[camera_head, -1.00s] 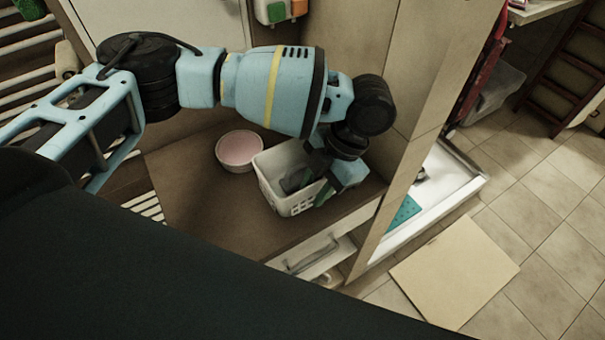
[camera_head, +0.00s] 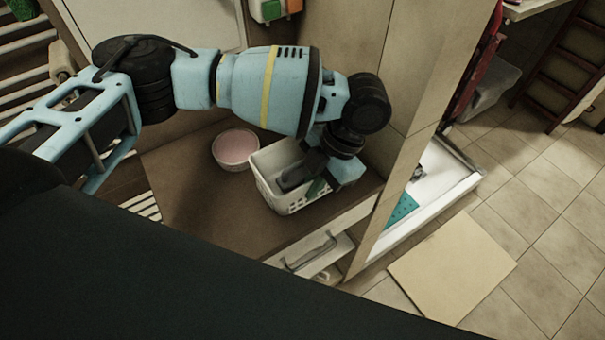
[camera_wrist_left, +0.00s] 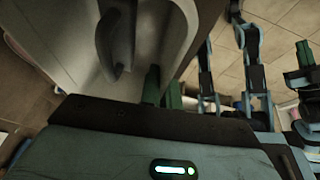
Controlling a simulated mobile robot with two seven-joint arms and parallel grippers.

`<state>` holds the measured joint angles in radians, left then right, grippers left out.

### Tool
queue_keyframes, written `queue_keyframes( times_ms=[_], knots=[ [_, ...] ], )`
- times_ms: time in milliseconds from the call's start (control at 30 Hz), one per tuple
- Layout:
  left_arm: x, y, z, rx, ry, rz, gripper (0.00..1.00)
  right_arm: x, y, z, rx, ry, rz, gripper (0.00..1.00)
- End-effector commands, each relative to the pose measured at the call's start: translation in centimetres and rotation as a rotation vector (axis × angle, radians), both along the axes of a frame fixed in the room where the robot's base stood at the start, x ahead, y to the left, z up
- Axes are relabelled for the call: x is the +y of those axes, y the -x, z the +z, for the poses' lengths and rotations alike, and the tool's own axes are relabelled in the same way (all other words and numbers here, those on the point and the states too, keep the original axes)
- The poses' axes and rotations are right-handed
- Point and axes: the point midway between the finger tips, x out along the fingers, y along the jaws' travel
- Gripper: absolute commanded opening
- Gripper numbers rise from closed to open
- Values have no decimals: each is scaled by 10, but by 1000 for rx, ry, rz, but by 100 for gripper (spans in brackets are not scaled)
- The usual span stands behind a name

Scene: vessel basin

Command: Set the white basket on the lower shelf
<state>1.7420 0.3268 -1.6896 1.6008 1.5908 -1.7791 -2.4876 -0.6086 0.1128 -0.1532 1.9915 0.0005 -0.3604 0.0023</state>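The white basket (camera_head: 289,205) stands on a brown surface (camera_head: 195,205), with slotted sides and a dark grey thing (camera_head: 295,178) inside. My left gripper (camera_head: 318,187) reaches down at the basket's right side, its green fingers at the wall. In the left wrist view, the left gripper (camera_wrist_left: 163,90) has its green fingers close together with the pale basket wall (camera_wrist_left: 180,45) between them. At the right of that view are blue and black parts of mine with a green piece, too small to tell the right gripper's state. I cannot tell which surface is the lower shelf.
A pink-white bowl (camera_head: 236,149) stands close to the basket's left. A drawer front with a handle (camera_head: 311,252) lies below the surface's front edge. A tiled panel (camera_head: 425,110) rises to the right. A beige board (camera_head: 452,265) lies on the tiled floor.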

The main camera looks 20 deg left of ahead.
Motion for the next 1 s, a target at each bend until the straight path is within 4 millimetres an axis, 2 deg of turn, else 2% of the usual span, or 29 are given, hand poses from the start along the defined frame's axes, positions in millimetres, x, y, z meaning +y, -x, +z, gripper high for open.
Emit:
queue_keyframes(
  times_ms=[333,700,1000],
  knots=[
    [0,-1,7,-2,-1,0,0,0,0,0,0,0,0,0],
    [0,-1,41,-1,1,-1,0,0,1,-4,6,1,0,0],
    [-37,19,43,3,3,-6,0,0,5,-10,16,0,1,0]
  ],
)
